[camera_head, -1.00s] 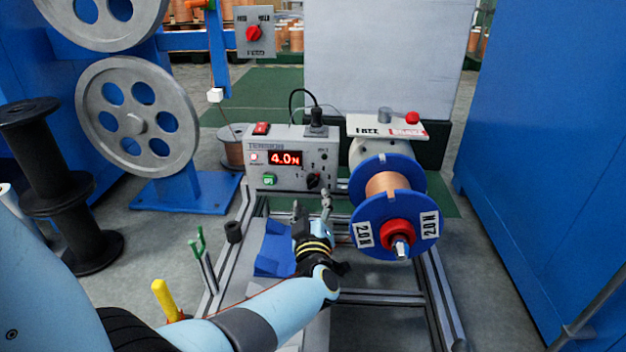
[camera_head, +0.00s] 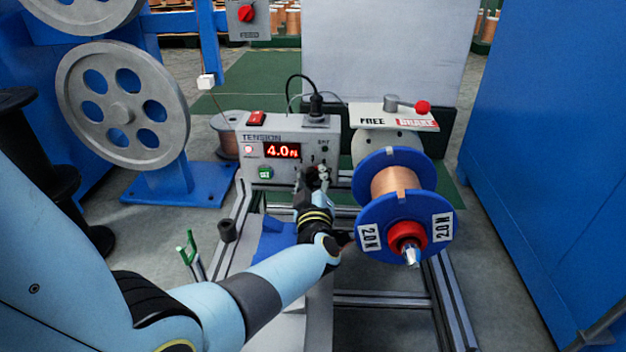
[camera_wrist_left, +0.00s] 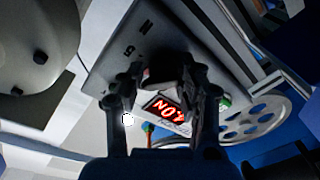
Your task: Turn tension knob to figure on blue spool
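The tension box (camera_head: 285,150) has a red display (camera_head: 281,151) reading 4.0N. The display also shows, turned over, in the left wrist view (camera_wrist_left: 164,107). The blue spool (camera_head: 378,228) carries copper wire and white labels reading 2.0N. My left gripper (camera_head: 316,176) is at the lower right of the box front and hides most of the tension knob in the head view. In the left wrist view, the dark knob (camera_wrist_left: 166,72) lies between the two spread fingers (camera_wrist_left: 163,90). I cannot tell whether they touch it. My right gripper is not in view.
A FREE/BRAKE plate (camera_head: 393,117) with a red-tipped lever stands above the spool. A black plug and cable (camera_head: 316,104) rise from the box top. A green-handled tool (camera_head: 187,252) stands left of my arm. A blue cabinet (camera_head: 545,150) borders the right.

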